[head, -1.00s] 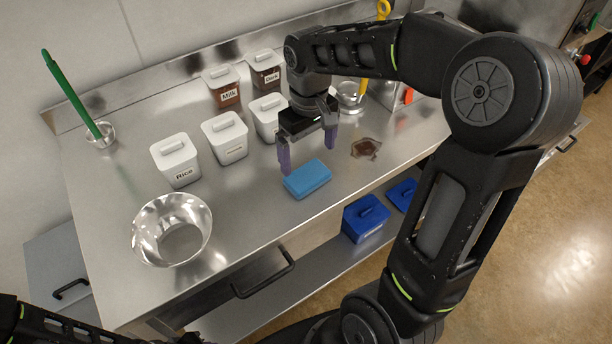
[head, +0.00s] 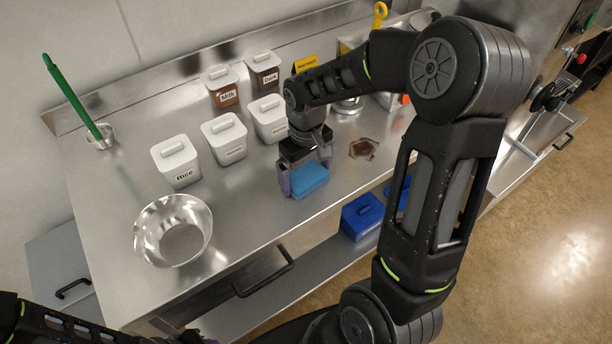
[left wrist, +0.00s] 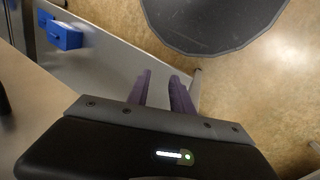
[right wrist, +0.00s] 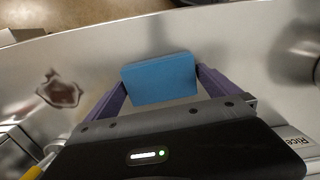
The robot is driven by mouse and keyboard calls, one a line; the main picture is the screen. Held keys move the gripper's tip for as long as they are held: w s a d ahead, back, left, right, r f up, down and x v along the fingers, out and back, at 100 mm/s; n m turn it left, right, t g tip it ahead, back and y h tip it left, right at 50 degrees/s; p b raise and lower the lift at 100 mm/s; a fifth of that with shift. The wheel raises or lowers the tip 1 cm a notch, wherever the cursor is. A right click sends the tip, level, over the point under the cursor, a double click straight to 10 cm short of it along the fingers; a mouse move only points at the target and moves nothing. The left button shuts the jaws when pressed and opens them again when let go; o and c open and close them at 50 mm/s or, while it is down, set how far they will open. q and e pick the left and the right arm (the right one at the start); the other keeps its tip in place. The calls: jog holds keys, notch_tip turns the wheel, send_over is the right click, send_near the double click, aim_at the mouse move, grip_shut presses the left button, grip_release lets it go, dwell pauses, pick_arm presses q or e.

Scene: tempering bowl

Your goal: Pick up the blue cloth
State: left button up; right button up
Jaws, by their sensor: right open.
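The blue cloth (head: 309,180) is a flat, folded, sponge-like block lying on the steel counter. In the head view my right gripper (head: 305,184) is low over it, one finger at its left end and the other by its far right side. In the right wrist view the cloth (right wrist: 160,78) lies between the two open purple fingers (right wrist: 158,90), which are apart from it or barely beside it; contact cannot be told. My left gripper (left wrist: 160,92) shows in the left wrist view, its fingers a little apart with nothing between them, away from the counter top.
A steel bowl (head: 172,230) stands at the counter's left front. White lidded containers (head: 224,138) stand behind the cloth, and a brown spill (head: 363,148) lies to its right. Blue boxes (head: 361,216) sit on the lower shelf. The counter in front of the cloth is clear.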

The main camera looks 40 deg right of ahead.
jog(key=shift+f, duration=0.1)
jog(key=shift+c, duration=0.4)
jog(key=c, duration=0.9)
